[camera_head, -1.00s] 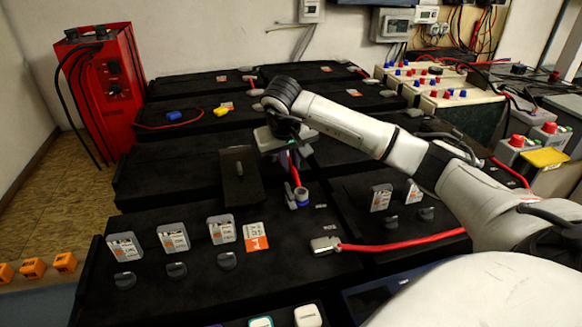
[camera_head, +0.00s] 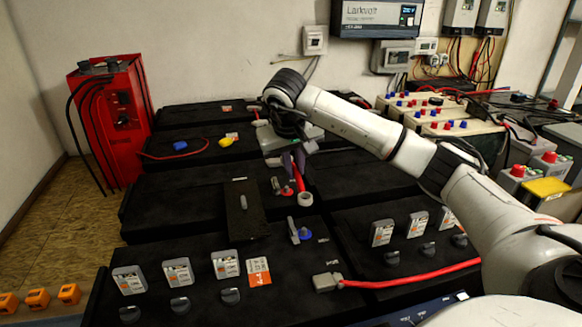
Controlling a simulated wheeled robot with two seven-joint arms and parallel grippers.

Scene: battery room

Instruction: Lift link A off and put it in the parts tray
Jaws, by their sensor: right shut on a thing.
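My right gripper (camera_head: 297,170) reaches over the black battery blocks and is shut on a short red link (camera_head: 299,180), which I take to be link A. Its upper part is hidden by the gripper. A pale ring lug (camera_head: 305,198) hangs at its lower end, clear of the terminal with a blue base (camera_head: 305,235) in front. A terminal with a red base (camera_head: 288,192) stands just left of the lug. My left gripper is not in view. I cannot make out a parts tray.
A red cable (camera_head: 410,276) with a grey lug crosses the front blocks. A red charger (camera_head: 112,120) stands at the back left. Grey labelled caps (camera_head: 178,272) line the front block.

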